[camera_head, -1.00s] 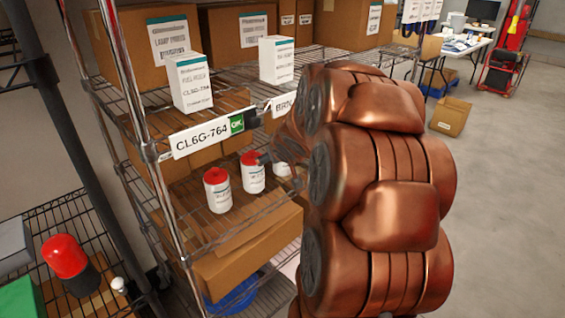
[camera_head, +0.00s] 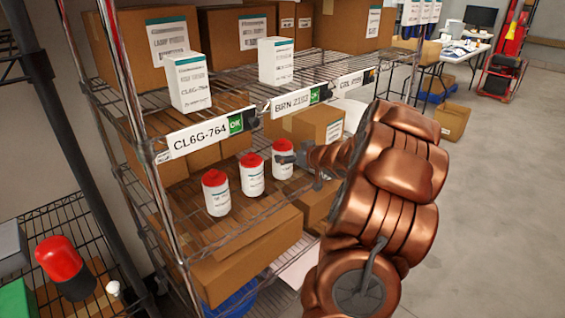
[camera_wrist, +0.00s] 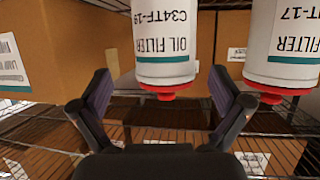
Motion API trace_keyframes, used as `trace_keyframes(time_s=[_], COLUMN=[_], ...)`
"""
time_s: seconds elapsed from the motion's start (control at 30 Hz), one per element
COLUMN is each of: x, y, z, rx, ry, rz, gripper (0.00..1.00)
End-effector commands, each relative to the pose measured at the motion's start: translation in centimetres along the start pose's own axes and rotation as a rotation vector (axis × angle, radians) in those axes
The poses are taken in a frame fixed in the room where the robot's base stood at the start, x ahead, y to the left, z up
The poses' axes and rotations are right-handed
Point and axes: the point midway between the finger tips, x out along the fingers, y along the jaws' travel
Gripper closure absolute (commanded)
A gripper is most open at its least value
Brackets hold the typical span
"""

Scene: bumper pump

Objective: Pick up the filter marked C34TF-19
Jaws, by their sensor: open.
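The filter marked C34TF-19 (camera_wrist: 165,45) is a white cylinder with a red cap, upside down in the wrist view. Its label reads OIL FILTER. My gripper (camera_wrist: 160,82) is open and empty, its two fingers pointing at this filter with one to each side of the red cap in the picture. In the head view, my gripper (camera_head: 290,158) is at the rightmost of three filters (camera_head: 283,168), partly covering it. That rightmost one appears to be C34TF-19. Contact cannot be told.
A neighbouring filter ending in T-17 (camera_wrist: 285,50) is close by. The middle (camera_head: 252,182) and left (camera_head: 216,200) filters share the wire shelf. A label rail (camera_head: 205,137) runs above them. Cardboard boxes (camera_head: 235,245) fill the shelf below.

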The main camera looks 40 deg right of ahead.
Motion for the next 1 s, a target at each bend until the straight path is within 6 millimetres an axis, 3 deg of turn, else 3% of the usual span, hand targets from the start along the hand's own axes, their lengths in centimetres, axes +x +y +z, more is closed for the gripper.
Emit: trace_keyframes(time_s=[0.4,0.77,1.0], x=[4.3,5.0,4.9], y=[-0.7,-0.7,-0.6], z=[0.1,0.2,0.1], rx=[-0.001,-0.001,-0.001], ry=[0.0,-0.001,-0.001], rz=[0.0,0.001,0.002], gripper=[0.0,0.0,0.24])
